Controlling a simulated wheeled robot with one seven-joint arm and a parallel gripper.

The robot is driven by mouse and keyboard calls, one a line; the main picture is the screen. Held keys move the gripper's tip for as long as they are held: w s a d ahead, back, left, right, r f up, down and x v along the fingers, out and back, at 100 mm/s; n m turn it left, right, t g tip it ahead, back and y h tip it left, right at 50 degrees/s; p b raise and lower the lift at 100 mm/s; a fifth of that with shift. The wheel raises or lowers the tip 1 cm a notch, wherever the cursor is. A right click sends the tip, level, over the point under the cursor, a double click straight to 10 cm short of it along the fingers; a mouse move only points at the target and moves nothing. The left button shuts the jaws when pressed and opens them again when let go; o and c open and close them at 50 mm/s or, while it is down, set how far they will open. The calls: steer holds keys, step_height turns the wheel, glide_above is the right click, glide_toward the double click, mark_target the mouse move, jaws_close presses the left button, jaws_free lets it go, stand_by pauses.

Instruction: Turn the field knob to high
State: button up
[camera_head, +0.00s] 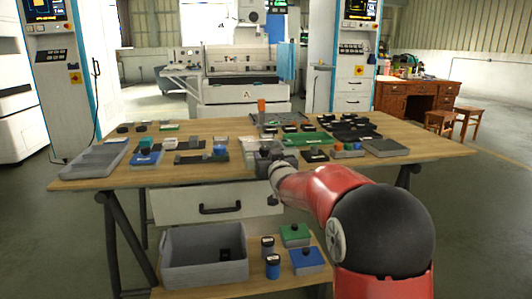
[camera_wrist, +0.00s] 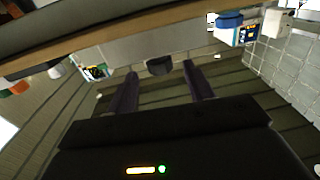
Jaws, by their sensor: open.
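I cannot make out a knob marked as the field knob, or any high mark, in either view. My gripper (camera_head: 268,160) is at the front edge of the worktable, in its middle, and its fingers are hard to make out there. In the wrist view my gripper (camera_wrist: 160,72) shows two dark fingers apart, with nothing held between them. A dark rounded part (camera_wrist: 160,65) shows between the fingertips, against a pale panel under a wooden edge. I cannot tell what it is or whether the fingers touch it.
The wooden worktable (camera_head: 450,148) holds many small parts, a grey tray (camera_head: 82,168) and a green tray (camera_head: 312,138). Below are a drawer handle (camera_head: 220,208), a grey bin (camera_head: 180,272) and several small boxes on a shelf. A machine (camera_head: 240,85) stands behind.

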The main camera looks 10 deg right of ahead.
mark_target(265, 152)
steer(key=shift+w+a, duration=0.1)
steer(key=shift+w, duration=1.05)
steer(key=c, duration=1)
steer(key=shift+o, duration=0.2)
